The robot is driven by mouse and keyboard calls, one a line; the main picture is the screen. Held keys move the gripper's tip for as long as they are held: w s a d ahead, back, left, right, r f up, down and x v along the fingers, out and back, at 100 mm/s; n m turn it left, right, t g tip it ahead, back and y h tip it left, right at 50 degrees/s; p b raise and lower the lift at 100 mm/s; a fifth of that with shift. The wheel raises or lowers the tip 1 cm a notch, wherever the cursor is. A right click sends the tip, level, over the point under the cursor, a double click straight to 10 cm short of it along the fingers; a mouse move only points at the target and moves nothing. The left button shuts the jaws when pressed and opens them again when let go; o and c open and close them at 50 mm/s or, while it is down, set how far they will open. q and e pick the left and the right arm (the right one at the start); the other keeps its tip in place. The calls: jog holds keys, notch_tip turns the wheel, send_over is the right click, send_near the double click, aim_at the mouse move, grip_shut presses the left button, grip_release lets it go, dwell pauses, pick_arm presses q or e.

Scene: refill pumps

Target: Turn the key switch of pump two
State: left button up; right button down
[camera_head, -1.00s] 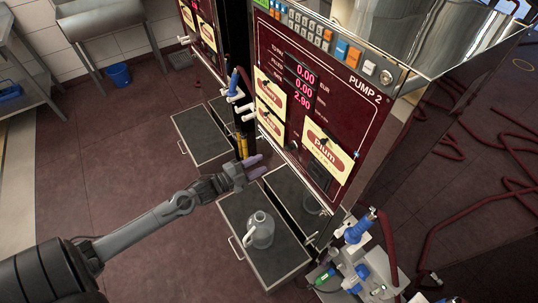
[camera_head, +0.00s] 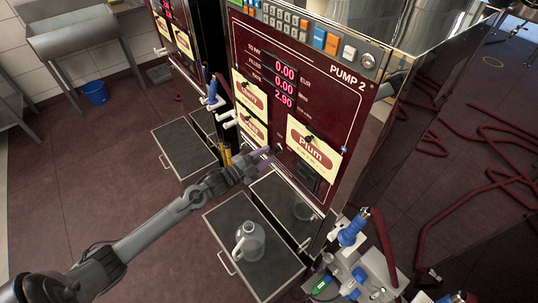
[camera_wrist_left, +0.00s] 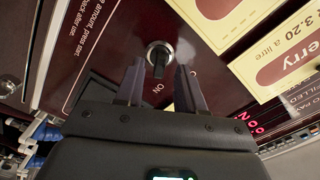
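Pump two's dark red front panel (camera_head: 352,98) fills the middle of the head view, with red number displays and cream product cards. In the left wrist view, a switch with a black handle and silver collar (camera_wrist_left: 158,58) sits on the panel above the word ON. Its handle points roughly up and down in that view. My left gripper (camera_head: 268,155) is at the lower left of the panel. It also shows in the left wrist view (camera_wrist_left: 158,88), fingers apart on either side of the switch handle, with visible gaps. My right gripper is out of view.
A round silver lock (camera_head: 367,62) is at the panel's top right. A clear jug (camera_head: 249,241) stands on the open tray (camera_head: 225,225) below. A blue-handled nozzle (camera_head: 351,228) is at the lower right. Dark red hoses (camera_head: 490,185) lie on the floor at right.

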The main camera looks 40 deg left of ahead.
pick_arm(q)
jog(key=shift+x, duration=1.1)
grip_shut()
